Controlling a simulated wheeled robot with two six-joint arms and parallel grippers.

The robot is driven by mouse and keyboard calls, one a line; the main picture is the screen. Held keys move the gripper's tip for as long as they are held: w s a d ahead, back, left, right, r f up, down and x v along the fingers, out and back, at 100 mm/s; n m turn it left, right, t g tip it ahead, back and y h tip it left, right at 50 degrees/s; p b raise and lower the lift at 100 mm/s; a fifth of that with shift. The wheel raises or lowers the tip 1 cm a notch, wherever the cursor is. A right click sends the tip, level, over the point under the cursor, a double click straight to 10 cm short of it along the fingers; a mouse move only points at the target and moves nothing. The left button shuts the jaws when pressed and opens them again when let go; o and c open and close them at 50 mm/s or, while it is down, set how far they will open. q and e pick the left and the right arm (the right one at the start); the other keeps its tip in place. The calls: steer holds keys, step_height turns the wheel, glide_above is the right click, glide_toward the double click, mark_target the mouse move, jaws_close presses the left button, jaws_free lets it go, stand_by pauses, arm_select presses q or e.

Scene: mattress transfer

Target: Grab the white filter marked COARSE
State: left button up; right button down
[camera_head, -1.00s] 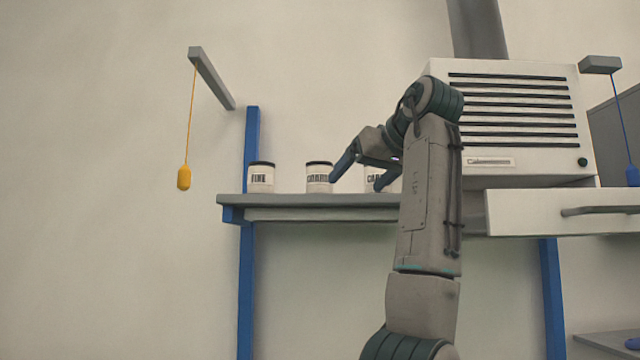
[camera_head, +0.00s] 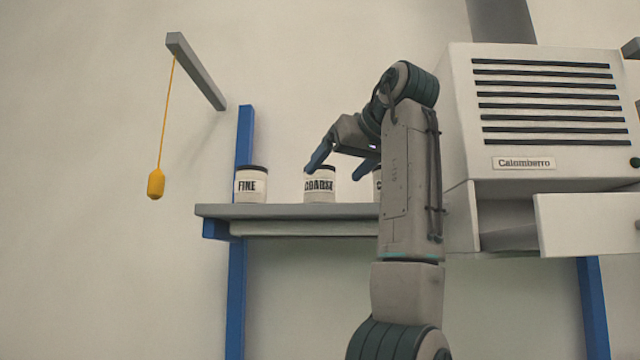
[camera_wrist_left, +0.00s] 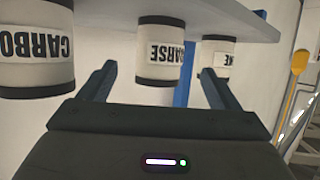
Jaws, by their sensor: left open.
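The white filter marked COARSE (camera_head: 320,186) is a short cylinder with dark rims, standing upright on the grey shelf (camera_head: 290,211) between two similar filters. In the left wrist view the COARSE filter (camera_wrist_left: 160,53) appears upside down, ahead of the gripper and between the lines of its fingers. My left gripper (camera_head: 338,169) is open and empty, with its blue fingers near the COARSE filter's upper right in the head view. It also shows in the wrist view (camera_wrist_left: 158,70), where the filter seems to be beyond the fingertips. My right gripper is not in view.
The FINE filter (camera_head: 251,185) stands to the left on the shelf. The CARBO-marked filter (camera_wrist_left: 35,45) is mostly hidden behind my arm in the head view. A white vented Calomberro unit (camera_head: 545,120) with an open drawer (camera_head: 590,224) stands right. A yellow pendant (camera_head: 156,184) hangs left.

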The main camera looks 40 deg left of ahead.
mark_target(330, 179)
arm_select(q)
steer(key=p+x, duration=0.1)
steer(key=x, duration=0.2)
steer(key=shift+w+a, duration=0.2)
steer(key=shift+w, duration=0.1)
steer(key=a+p, duration=0.2)
steer(key=a, duration=0.1)
steer(key=shift+w+a+f+p, duration=0.15)
steer(key=shift+w+p, duration=0.05)
steer(key=shift+p, duration=0.2)
steer(key=shift+a+f, duration=0.15)
steer(key=shift+a, duration=0.15)
steer(key=shift+w+a+f, duration=0.2)
steer(key=shift+a+f, duration=0.05)
steer(key=shift+d+r, duration=0.1)
steer(key=shift+d, duration=0.2)
steer(key=c, duration=1.1)
steer(key=shift+s+a, duration=0.1)
